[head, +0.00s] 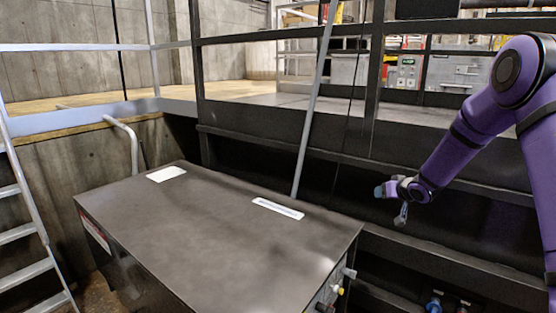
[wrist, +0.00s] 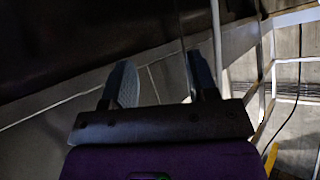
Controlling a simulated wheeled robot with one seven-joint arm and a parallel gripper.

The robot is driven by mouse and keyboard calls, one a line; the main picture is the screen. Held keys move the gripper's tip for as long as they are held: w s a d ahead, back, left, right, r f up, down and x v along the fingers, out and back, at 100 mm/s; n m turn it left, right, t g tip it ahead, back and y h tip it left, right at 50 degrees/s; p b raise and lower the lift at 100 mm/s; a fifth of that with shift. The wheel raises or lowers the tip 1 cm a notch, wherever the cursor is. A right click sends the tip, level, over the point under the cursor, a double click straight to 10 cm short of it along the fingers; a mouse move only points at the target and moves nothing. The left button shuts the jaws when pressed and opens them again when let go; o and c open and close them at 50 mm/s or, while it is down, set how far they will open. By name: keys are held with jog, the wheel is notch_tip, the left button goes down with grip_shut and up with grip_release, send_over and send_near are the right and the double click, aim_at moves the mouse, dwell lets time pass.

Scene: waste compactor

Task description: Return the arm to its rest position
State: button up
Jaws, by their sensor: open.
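My purple arm (head: 465,140) comes in from the right edge of the head view, bent at the elbow. My gripper (head: 391,203) hangs at its end, right of the dark box-shaped machine and in front of the black framework. In the wrist view my gripper (wrist: 158,85) shows two fingers set wide apart with nothing between them. It is open and empty and touches nothing that I can see.
The dark machine top (head: 210,235) fills the lower middle, with knobs (head: 340,290) on its right side. Black railings (head: 285,120) stand behind. A metal ladder (head: 25,235) is at the left. A thin grey pole (head: 315,100) leans behind the machine.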

jog(key=s+a+r+m+g+h, duration=0.15)
jog(key=s+r+h, duration=0.35)
jog(key=s+r, duration=1.75)
jog(key=s+a+g+y, duration=0.1)
jog(key=s+a+g, duration=0.1)
jog(key=s, duration=1.3)
jog(key=s+a+g+y, duration=0.1)
jog(key=s+a+g, duration=0.1)
jog(key=s, duration=1.3)
jog(key=shift+a+r+n, duration=0.35)
jog(key=shift+a+r, duration=0.1)
jog(key=shift+a, duration=0.35)
jog(key=shift+g, duration=0.25)
